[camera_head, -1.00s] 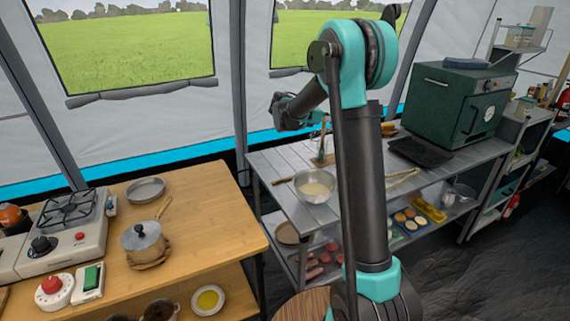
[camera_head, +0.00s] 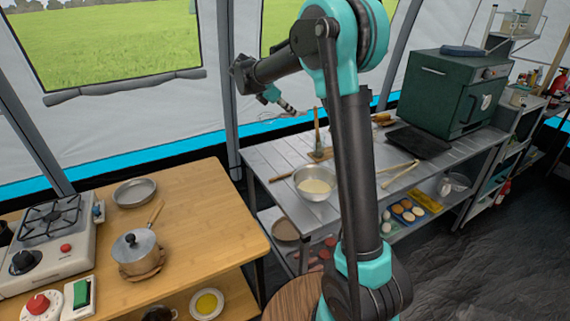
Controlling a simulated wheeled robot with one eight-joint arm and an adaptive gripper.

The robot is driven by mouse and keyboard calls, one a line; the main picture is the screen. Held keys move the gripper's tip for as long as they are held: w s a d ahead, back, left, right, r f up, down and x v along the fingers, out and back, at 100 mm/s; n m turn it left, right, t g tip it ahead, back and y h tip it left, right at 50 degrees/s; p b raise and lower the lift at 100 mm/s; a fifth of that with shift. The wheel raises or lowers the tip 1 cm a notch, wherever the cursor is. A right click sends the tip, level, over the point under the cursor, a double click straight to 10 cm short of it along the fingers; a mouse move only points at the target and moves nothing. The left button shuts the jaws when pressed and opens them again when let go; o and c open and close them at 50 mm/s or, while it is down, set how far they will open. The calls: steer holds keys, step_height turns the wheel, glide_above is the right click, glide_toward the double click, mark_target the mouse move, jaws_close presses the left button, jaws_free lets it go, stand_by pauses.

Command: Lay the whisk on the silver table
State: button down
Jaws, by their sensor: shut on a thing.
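My gripper (camera_head: 287,106) is at the end of my arm, raised above the back left part of the silver table. It is shut on the whisk (camera_head: 298,113), whose thin shape shows only faintly at the fingertips; its exact tilt is hard to tell. The whisk is apart from the tabletop. The silver table (camera_head: 274,160) is a grey metal slatted bench right of the wooden table. My arm hides part of its middle.
On the silver table stand a metal bowl (camera_head: 316,183) of pale batter, an upright wooden-handled tool (camera_head: 317,130), a dark tray (camera_head: 420,143) and a green oven (camera_head: 455,95). The wooden table (camera_head: 200,210) holds a pot (camera_head: 136,248) and stove. Bare slats show behind the bowl.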

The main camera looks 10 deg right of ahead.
step_height(320, 180, down, 20)
steer(key=shift+r, duration=0.25)
stand_by(0.3)
steer(key=shift+f, duration=0.15)
steer(key=c, duration=1.4)
jaws_free()
steer(key=shift+c, duration=0.2)
steer(key=v, duration=1.7)
steer(key=shift+a, duration=0.15)
